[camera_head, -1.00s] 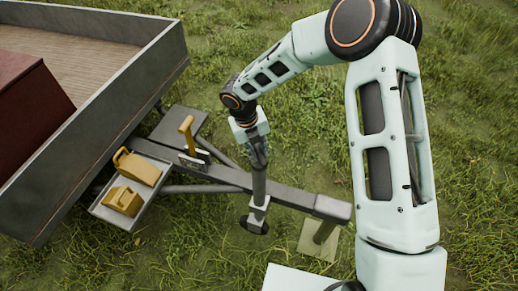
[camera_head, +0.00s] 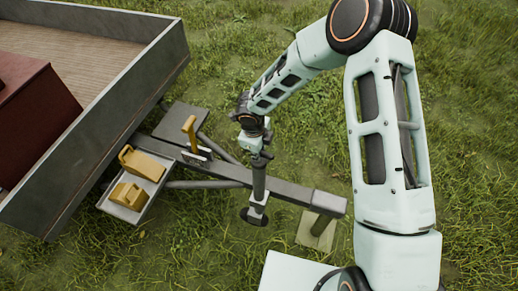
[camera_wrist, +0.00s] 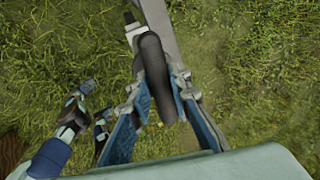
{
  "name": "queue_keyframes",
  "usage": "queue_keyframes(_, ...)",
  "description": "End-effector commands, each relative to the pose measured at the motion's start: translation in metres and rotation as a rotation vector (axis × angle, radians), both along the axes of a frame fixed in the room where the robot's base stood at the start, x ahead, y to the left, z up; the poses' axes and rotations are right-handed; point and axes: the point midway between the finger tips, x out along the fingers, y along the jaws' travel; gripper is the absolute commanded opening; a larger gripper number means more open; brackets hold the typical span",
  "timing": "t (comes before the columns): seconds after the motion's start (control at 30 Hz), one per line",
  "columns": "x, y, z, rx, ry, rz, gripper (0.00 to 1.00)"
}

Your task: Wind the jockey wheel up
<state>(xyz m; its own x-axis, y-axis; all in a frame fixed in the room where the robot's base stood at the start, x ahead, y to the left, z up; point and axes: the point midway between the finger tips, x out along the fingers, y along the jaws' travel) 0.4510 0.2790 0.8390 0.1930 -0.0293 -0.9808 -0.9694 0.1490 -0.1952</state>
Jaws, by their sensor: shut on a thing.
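The jockey wheel stands at the drawbar (camera_head: 285,192). Its grey stem (camera_head: 259,182) rises through a clamp, and its dark wheel (camera_head: 250,217) is low by the grass; I cannot tell if it touches. My gripper (camera_head: 258,158) is over the top of the stem in the head view. In the wrist view, my gripper (camera_wrist: 157,88) has its blue fingers on both sides of a dark rounded piece at the top of the jockey wheel (camera_wrist: 153,62), shut on it. The crank's shape is hidden by the fingers.
A trailer bed (camera_head: 115,98) with a dark red box (camera_head: 35,115) fills the left. A yellow lever (camera_head: 190,130) stands on the drawbar. A tray (camera_head: 160,185) holds two yellow blocks (camera_head: 128,196). A post on a pale plate (camera_head: 305,238) is under the drawbar's end. Open grass lies behind.

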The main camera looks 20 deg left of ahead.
Motion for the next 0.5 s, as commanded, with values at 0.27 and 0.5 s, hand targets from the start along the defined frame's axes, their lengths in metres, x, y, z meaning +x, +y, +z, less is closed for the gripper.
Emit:
queue_keyframes(0.27,-0.0006,0.0003,0.0004,0.0,0.001,0.081,0.0)
queue_keyframes(0.5,-0.0006,0.0004,-0.0003,0.0,0.0,0.093,0.0)
